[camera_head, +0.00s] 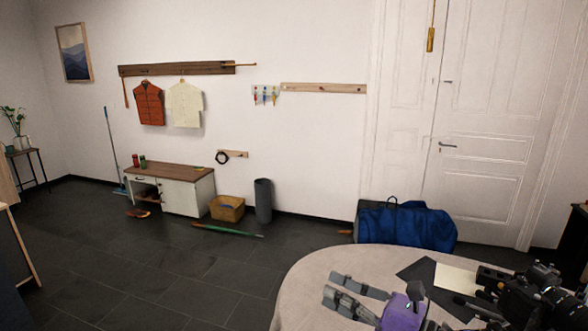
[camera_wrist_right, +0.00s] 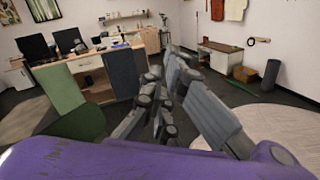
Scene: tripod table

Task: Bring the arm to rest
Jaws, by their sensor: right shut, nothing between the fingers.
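My right gripper (camera_head: 335,287) is over the round pale-covered table (camera_head: 300,270) in the head view, with grey fingers pointing left and a purple body. Its fingers are shut with nothing between them. In the right wrist view the gripper's fingers (camera_wrist_right: 172,62) come together in the middle, with floor and furniture beyond them. My left gripper is in neither view.
Dark equipment (camera_head: 530,290) is at the table's right side, near a dark sheet (camera_head: 418,270) and a cream sheet (camera_head: 455,279). A blue bag (camera_head: 405,224) sits behind the table by the door.

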